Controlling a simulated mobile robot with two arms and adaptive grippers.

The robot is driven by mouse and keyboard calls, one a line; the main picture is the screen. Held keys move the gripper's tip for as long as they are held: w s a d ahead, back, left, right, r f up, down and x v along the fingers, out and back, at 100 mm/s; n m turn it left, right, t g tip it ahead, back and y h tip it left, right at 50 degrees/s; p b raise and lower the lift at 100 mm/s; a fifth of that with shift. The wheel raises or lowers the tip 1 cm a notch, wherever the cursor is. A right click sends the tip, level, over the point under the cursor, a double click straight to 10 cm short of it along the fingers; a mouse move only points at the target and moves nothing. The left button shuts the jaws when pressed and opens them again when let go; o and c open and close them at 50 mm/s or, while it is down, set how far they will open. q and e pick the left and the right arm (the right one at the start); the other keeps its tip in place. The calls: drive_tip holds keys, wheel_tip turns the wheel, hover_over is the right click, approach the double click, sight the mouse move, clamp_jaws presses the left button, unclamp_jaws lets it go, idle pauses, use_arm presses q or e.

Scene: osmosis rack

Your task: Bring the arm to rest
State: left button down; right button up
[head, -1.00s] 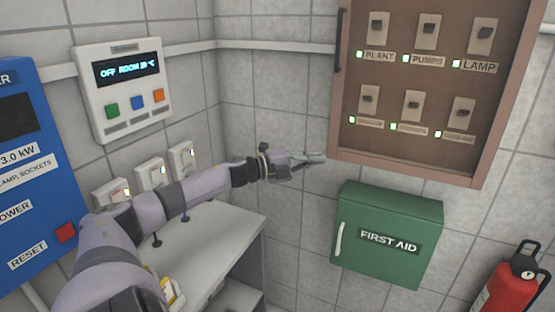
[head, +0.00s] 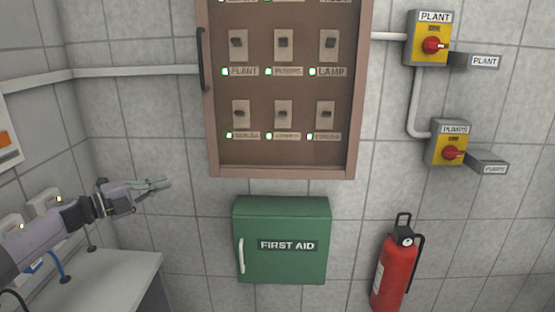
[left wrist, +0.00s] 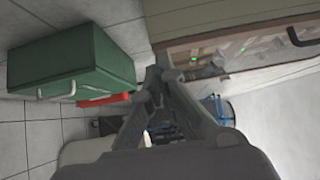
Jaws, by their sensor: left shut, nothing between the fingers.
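My left arm (head: 42,238) comes in from the left in the head view. Its gripper (head: 166,183) is shut and empty, in front of the tiled wall, left of and a little above the green first aid box. In the left wrist view the fingers (left wrist: 158,76) meet at their tips with nothing between them. My right gripper is in neither view.
A brown switch panel (head: 281,170) with several switches and green lights hangs above the green first aid box (head: 283,268). A red extinguisher (head: 396,270) stands right. Yellow isolators labelled PLANT (head: 430,50) and PUMPS (head: 448,152) are on the wall. A pale bench (head: 120,268) is lower left.

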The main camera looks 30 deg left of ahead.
use_arm(q)
drive_tip(key=s+d+f+n+y, duration=0.1)
drive_tip(key=d+f+n+y, duration=0.25)
drive_tip(key=f, duration=0.55)
drive_tip(key=d+f+n+y, duration=0.3)
drive_tip(key=f+n, duration=0.2)
drive_tip(key=f, duration=0.4)
drive_tip(key=s+d+f+n+g+y, duration=0.35)
drive_tip(key=s+d+f+n, duration=0.3)
drive_tip(key=d+f, duration=0.4)
drive_tip(key=s+d+f+n+g+h, duration=0.25)
drive_tip(key=s+d+g, duration=0.25)
drive_tip(key=s+d, duration=0.55)
drive_tip(key=s+d+f+n+g+h, duration=0.1)
drive_tip(key=s+d+n+g, duration=0.3)
drive_tip(key=s+d, duration=0.7)
wheel_tip(320, 180, down, 24)
drive_tip(key=f+m+g, duration=0.1)
drive_tip(key=g, duration=0.1)
drive_tip(key=s+a+f+g, duration=0.1)
drive_tip(key=s+a+f, duration=0.1)
drive_tip(key=s+f, duration=1.4)
drive_tip(key=shift+s+a+f, duration=0.15)
drive_tip(key=shift+s+f, duration=0.05)
drive_tip(key=shift+s, duration=0.35)
